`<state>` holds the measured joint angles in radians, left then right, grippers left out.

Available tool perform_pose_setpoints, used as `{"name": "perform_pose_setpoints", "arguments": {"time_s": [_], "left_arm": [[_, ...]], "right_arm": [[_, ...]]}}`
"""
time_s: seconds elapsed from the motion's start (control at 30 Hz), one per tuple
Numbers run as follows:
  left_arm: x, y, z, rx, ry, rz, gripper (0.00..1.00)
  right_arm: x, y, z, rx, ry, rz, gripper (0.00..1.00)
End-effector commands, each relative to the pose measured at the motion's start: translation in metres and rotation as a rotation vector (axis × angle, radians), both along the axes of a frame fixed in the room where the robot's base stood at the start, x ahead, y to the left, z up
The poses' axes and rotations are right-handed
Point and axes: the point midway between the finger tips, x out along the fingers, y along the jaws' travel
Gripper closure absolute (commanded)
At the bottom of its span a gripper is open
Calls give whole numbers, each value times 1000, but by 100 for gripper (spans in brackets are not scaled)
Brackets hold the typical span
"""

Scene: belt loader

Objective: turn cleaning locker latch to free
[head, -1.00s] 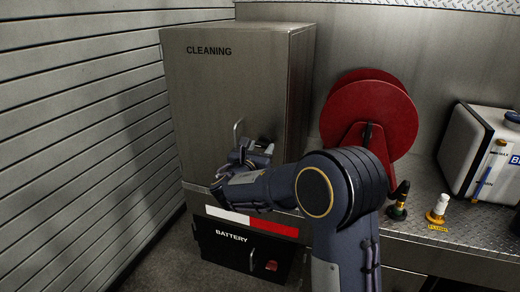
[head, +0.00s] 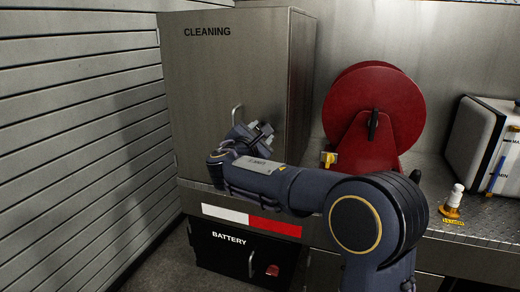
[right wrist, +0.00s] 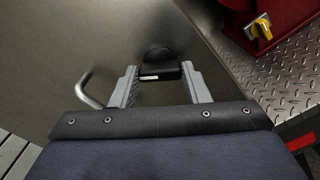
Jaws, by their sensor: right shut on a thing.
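The cleaning locker (head: 215,75) is a grey metal cabinet with a shut door marked CLEANING. Its latch (right wrist: 160,72) is a small black turning piece with a pale mark, on the door face in the right wrist view. My right gripper (right wrist: 158,80) is shut on the latch, with a finger on either side of it. In the head view the right gripper (head: 262,132) is at the door's right side, tilted, and it hides the latch. A metal door handle (right wrist: 88,90) is just left of the fingers. My left gripper is not in view.
A red reel (head: 375,105) stands on the tread-plate deck right of the locker, with a yellow knob (head: 329,158) at its base. The battery compartment (head: 235,252) is below. A slatted wall (head: 80,120) is close on the left.

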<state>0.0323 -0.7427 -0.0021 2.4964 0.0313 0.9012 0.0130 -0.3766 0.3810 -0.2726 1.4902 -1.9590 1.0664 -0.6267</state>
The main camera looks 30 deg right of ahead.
Motion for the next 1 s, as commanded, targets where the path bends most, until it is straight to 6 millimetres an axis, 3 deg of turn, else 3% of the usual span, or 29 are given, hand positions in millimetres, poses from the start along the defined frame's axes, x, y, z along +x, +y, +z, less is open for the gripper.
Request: {"name": "perform_pose_setpoints", "arguments": {"time_s": [0.03, 0.5, 1.0], "left_arm": [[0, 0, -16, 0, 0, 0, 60], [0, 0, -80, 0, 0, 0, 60], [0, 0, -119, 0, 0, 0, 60]], "right_arm": [[0, 0, -7, 31, -39, 0, 81], [-1, 0, -7, 320, -376, -1, 81], [-1, 0, -4, 543, -637, 0, 81]]}}
